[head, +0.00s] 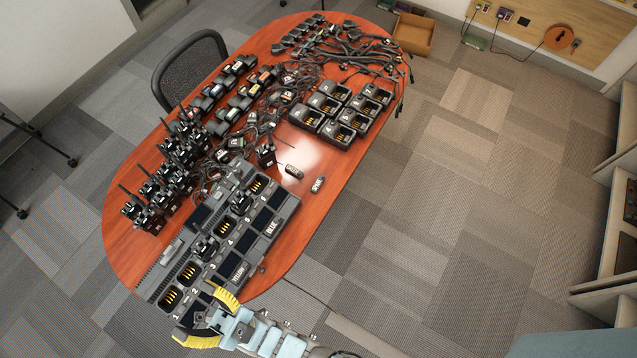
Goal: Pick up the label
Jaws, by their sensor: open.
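Two white-lettered labels lie along the front of a dark multi-slot charger (205,285): a "YELLOW" label (237,271) and a "BLUE" label (271,228). Two small dark tags with pale faces lie loose on the table, one tag (293,171) beside an upright radio and another tag (318,184) nearer the table's right edge. I cannot tell which of these is the label meant. My gripper (209,318), with yellow fingers, is open and empty at the charger's near end, below the "YELLOW" label. It partly covers the charger's near corner.
The reddish wooden table (125,235) is crowded with several radios (172,155), batteries, cables and single chargers (340,125). A bare patch surrounds the loose tags. A black chair (190,65) stands at the far left side. Carpet to the right is open; shelves stand at the right edge.

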